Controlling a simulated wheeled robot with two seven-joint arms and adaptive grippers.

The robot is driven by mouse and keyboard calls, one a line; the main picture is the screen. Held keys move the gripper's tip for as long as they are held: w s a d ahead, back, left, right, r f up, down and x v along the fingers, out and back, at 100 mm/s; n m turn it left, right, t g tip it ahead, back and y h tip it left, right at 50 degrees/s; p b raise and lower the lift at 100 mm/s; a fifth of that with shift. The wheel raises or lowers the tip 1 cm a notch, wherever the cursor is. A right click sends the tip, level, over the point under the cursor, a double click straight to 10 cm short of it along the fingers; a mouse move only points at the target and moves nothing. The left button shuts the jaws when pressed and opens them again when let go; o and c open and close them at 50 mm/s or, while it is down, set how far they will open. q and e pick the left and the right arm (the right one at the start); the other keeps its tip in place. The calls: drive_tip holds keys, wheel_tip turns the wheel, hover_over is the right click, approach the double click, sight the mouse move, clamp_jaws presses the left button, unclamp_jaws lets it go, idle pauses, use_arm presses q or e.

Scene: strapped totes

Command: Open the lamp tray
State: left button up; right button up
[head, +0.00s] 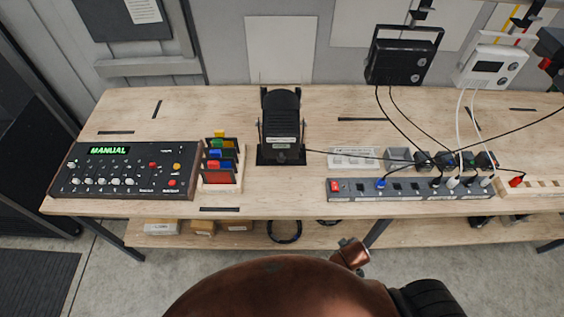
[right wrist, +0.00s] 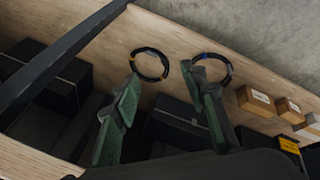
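A black lamp housing (head: 281,125) stands on the workbench left of centre, in a dark bracket with a pale label low on its front. A cable runs from it to the right. Which part of it is the lamp tray, and whether that is open, I cannot tell. The lamp is not recognisable in the right wrist view. My right gripper (right wrist: 165,85) shows in the right wrist view with its two green-padded fingers apart and nothing between them. It points towards the bench's lower shelf, away from the lamp. My left gripper is in neither view.
A control panel reading MANUAL (head: 122,170) and a rack of coloured cards (head: 221,163) stand left of the lamp. A power strip (head: 410,189) with plugs lies right. Cables hang from a black floodlight (head: 402,60) and a white unit (head: 490,66). Small boxes (right wrist: 256,101) sit below.

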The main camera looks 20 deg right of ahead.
wheel_tip(320, 180, up, 12)
drive_tip(key=w+d+n+t+h+p, duration=0.1)
drive_tip(key=w+n+h, duration=0.1)
drive_tip(key=n+t, duration=1.2)
drive_tip(key=n, duration=1.5)
approach(281, 160)
drive_tip(key=w, duration=0.1)
drive_tip(key=shift+h, duration=0.4)
drive_tip(key=x, duration=0.2)
drive_tip(key=p+x, duration=0.1)
drive_tip(key=x, duration=0.4)
drive_tip(key=shift+w+f+p, duration=0.15)
drive_tip(key=shift+f+p, duration=0.15)
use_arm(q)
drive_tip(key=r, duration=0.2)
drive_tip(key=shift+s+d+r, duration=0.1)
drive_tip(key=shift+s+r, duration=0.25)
use_arm(e)
clamp_jaws()
